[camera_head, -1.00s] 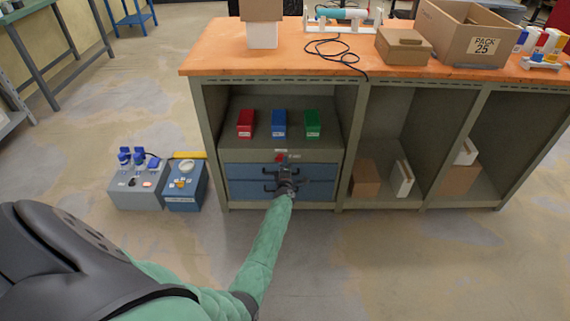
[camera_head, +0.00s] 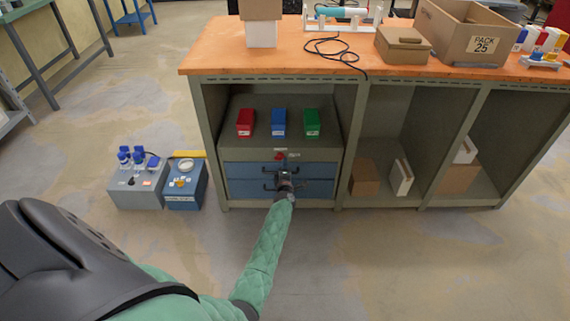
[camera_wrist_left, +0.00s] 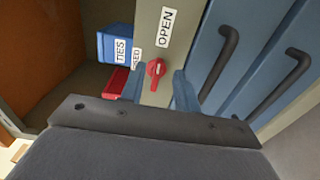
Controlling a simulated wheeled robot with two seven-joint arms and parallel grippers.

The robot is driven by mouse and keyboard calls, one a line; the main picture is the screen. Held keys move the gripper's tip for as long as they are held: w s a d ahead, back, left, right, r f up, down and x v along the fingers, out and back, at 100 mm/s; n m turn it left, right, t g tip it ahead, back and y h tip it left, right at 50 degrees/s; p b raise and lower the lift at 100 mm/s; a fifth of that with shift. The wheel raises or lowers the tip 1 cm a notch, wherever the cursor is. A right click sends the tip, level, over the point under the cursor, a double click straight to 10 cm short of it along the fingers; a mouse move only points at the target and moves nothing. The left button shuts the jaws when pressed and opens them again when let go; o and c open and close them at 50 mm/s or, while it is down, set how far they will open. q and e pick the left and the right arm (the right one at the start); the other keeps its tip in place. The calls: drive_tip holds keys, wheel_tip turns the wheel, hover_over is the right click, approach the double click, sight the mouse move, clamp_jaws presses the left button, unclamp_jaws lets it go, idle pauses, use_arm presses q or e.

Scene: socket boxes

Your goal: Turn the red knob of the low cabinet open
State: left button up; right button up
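The low cabinet (camera_head: 236,154) stands under the orange worktop, with two blue drawers. Its red knob (camera_head: 279,156) is on the grey strip above the drawers. In the left wrist view the red knob (camera_wrist_left: 156,68) shows on the grey panel, below an "OPEN" label (camera_wrist_left: 165,27). My left gripper (camera_head: 284,173) is in front of the upper drawer, just below the knob. In the left wrist view its two blue-grey fingers (camera_wrist_left: 157,88) are apart, with the knob showing between them and nothing held. Whether they touch the knob cannot be told. My right gripper is not in view.
Red (camera_head: 245,124), blue (camera_head: 279,123) and green (camera_head: 312,123) bins stand on the shelf above the knob. Dark drawer handles (camera_wrist_left: 219,63) stick out close to the left gripper. Two boxes with blue items (camera_head: 138,187) stand on the floor at left.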

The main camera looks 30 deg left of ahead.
use_arm(q)
drive_tip(key=shift+v, duration=2.7)
